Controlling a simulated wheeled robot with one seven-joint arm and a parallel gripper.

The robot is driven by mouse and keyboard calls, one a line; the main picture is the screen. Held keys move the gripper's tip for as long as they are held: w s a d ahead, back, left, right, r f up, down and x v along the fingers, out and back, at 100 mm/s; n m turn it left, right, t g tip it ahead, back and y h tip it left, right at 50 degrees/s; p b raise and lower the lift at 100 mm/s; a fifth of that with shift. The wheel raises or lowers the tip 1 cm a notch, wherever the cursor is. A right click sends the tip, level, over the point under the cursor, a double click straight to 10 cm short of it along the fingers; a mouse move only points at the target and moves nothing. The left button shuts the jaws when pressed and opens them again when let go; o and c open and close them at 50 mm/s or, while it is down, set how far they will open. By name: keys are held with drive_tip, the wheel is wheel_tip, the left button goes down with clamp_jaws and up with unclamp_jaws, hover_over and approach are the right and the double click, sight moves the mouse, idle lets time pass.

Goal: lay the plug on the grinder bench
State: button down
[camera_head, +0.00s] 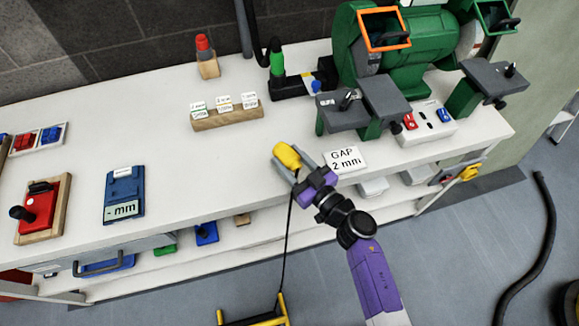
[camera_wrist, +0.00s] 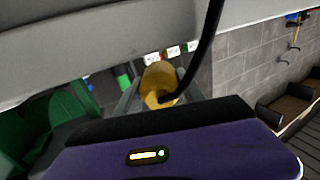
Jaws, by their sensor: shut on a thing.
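The yellow plug (camera_head: 287,155) is held in my gripper (camera_head: 293,166), at or just above the front part of the white grinder bench (camera_head: 245,165). I cannot tell whether the plug touches the bench top. A black cord hangs from the plug over the bench's front edge towards the floor. In the wrist view the plug (camera_wrist: 158,84) sits between the grey fingers, with its dark cord rising in front. The green grinder (camera_head: 395,50) stands at the back right of the bench.
A white "GAP 2 mm" sign (camera_head: 345,159) lies just right of my gripper. A wooden block with white cards (camera_head: 227,115) stands behind. A blue gauge (camera_head: 124,194) and a red device (camera_head: 43,208) lie to the left. Bench top between gauge and gripper is clear.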

sight(290, 166)
drive_tip(key=shift+f+b, duration=0.35)
drive_tip(key=shift+f, duration=1)
drive_tip(key=shift+f, duration=0.15)
drive_tip(key=c, duration=0.7)
unclamp_jaws()
drive_tip(key=v, duration=1.2)
drive_tip(key=shift+p, duration=0.4)
